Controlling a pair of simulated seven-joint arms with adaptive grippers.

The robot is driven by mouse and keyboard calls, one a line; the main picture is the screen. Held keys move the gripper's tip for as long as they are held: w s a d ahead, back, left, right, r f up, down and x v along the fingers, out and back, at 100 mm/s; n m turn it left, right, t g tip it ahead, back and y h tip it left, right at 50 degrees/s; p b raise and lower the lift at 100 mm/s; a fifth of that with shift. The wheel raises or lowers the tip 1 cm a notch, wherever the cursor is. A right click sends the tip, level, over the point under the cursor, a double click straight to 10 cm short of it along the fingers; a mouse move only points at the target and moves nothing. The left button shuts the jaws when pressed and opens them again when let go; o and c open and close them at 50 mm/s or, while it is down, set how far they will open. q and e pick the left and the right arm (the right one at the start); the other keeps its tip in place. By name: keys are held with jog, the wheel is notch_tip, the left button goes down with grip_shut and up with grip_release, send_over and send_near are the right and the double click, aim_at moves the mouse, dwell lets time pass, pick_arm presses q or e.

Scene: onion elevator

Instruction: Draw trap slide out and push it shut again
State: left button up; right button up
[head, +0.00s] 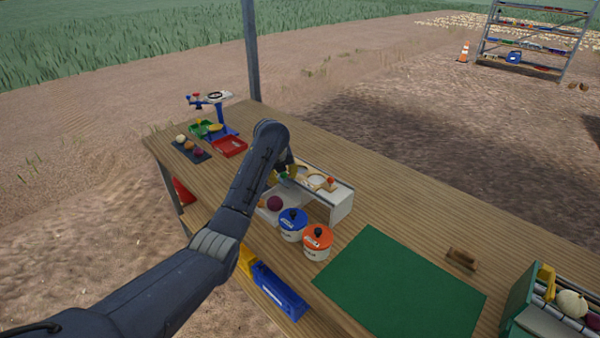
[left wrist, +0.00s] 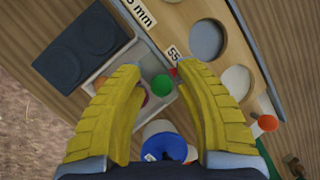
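A white sizing box (head: 342,203) with round holes in its top stands mid-table; the wrist view shows its top plate (left wrist: 218,75), marked "55". A green round knob (head: 284,176) is at its near left side, and it also shows in the left wrist view (left wrist: 162,85). An orange knob (head: 330,181) is at the other end, also in the wrist view (left wrist: 268,122). I cannot tell which knob belongs to the trap slide. My left gripper (left wrist: 160,72) is open, its yellow fingers apart on either side of the green knob, with no contact visible. My right gripper is out of view.
A blue-lidded pot (head: 293,222) and an orange-lidded pot (head: 317,242) stand close in front of the box. A purple onion (head: 274,203) lies in its lower tray. A green mat (head: 400,285) lies to the right. A scale (head: 217,115) stands at the far left.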

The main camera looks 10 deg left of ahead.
pick_arm(q)
jog(key=shift+d+r, duration=0.1)
jog(key=shift+r, duration=2.8)
